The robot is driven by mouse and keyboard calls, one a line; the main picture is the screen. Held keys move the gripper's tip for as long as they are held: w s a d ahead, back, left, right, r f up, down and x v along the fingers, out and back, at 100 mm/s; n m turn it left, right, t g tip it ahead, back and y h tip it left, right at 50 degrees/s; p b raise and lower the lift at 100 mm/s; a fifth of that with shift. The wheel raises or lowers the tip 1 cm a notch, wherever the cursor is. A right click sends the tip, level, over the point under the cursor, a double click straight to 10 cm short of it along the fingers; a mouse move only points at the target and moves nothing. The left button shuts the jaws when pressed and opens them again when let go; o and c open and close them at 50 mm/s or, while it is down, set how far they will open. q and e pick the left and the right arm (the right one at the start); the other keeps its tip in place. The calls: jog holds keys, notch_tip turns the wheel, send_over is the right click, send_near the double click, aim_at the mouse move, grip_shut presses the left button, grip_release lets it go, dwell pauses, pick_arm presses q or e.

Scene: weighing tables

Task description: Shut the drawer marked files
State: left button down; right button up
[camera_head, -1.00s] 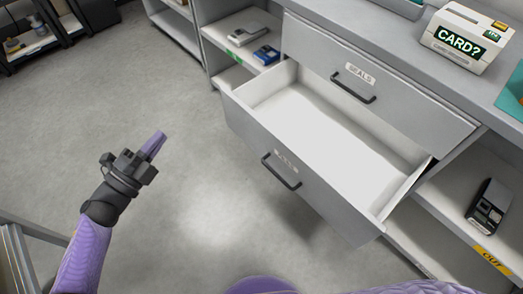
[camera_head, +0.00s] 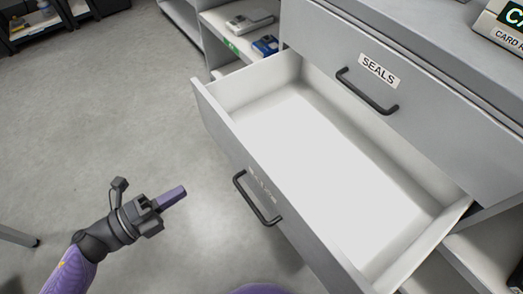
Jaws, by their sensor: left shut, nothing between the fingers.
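The lower drawer (camera_head: 226,141) is pulled well out of the grey cabinet and its white inside looks empty. Its front has a dark bar handle (camera_head: 256,199) and a label (camera_head: 263,183) too washed out by glare to read surely. The drawer above it, marked SEALS (camera_head: 379,70), is closed. My left gripper (camera_head: 182,191) is shut and empty, over the floor to the left of the open drawer's front, apart from it and pointing toward the handle. My right gripper is not in view.
Shelves (camera_head: 240,50) left of the drawers hold a grey device (camera_head: 250,21) and a blue one (camera_head: 265,45). A card reader (camera_head: 502,24) stands on the counter at top right. The floor (camera_head: 100,130) left of the drawer is clear.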

aim_at(248, 154)
pick_arm(q)
jog(key=b+x, duration=0.1)
jog(key=x, duration=0.5)
jog(key=b+x, duration=0.1)
jog(key=x, duration=0.5)
jog(key=shift+w+d+f+b, duration=0.15)
jog(key=shift+d+f+b, duration=0.05)
jog(key=shift+d+b, duration=0.2)
jog(key=shift+w+d, duration=0.3)
jog(key=shift+d, duration=0.1)
jog(key=shift+r, duration=0.1)
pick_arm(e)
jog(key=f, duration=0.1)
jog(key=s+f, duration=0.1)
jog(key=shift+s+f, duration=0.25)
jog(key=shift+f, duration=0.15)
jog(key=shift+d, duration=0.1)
pick_arm(q)
jog(key=shift+d, duration=0.1)
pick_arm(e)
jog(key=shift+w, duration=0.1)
